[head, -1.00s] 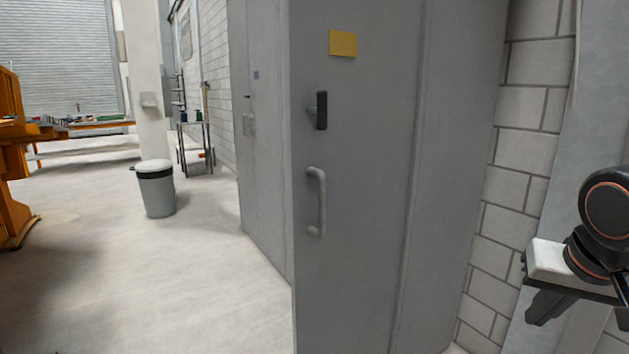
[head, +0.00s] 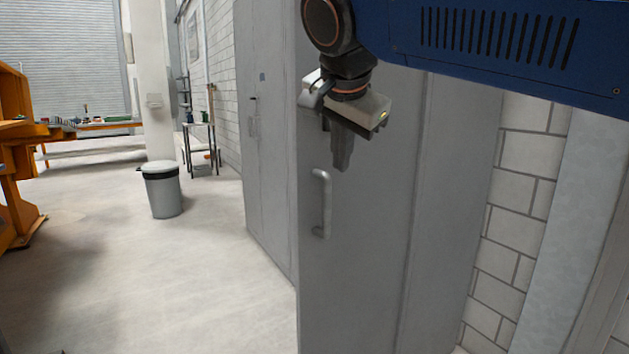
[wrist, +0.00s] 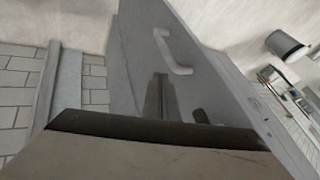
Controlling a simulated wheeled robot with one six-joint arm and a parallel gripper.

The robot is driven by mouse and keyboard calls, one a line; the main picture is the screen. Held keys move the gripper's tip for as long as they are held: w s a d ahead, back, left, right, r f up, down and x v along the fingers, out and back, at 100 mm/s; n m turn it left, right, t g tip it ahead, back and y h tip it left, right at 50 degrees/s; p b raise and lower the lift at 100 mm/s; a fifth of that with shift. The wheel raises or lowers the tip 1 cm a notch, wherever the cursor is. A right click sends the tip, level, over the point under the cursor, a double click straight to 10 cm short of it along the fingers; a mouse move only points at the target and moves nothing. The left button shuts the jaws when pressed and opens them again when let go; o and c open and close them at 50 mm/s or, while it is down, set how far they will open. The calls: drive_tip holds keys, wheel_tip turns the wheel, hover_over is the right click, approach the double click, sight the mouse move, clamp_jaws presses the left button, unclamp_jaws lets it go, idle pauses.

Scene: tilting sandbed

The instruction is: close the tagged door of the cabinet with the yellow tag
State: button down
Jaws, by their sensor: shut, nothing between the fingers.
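The tagged grey door (head: 355,275) stands upright in the middle of the head view. Its pale bar handle (head: 322,203) is near its left edge; the handle also shows in the wrist view (wrist: 175,55). My arm covers the yellow tag in the head view. A dark latch (wrist: 200,116) shows in the wrist view near my fingers. My gripper (head: 342,166) points down in front of the door, just above and right of the handle. Its fingers (wrist: 160,85) are together and empty. I cannot tell whether they touch the door, nor how far it stands open.
Another grey cabinet front (head: 268,150) stands to the left. A white block wall (head: 515,190) is at the right. A grey bin (head: 162,190), an orange machine (head: 18,150) and a small table (head: 200,140) stand farther left. The floor left of the cabinets is clear.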

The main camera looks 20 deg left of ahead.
drive_tip(key=s+a+r, duration=0.2)
drive_tip(key=a, duration=0.3)
approach(314, 194)
drive_tip(key=x, duration=0.4)
drive_tip(key=shift+w+d+f, duration=0.1)
drive_tip(key=shift+d+f, duration=0.05)
drive_tip(key=shift+f, duration=0.1)
drive_tip(key=shift+m, duration=0.3)
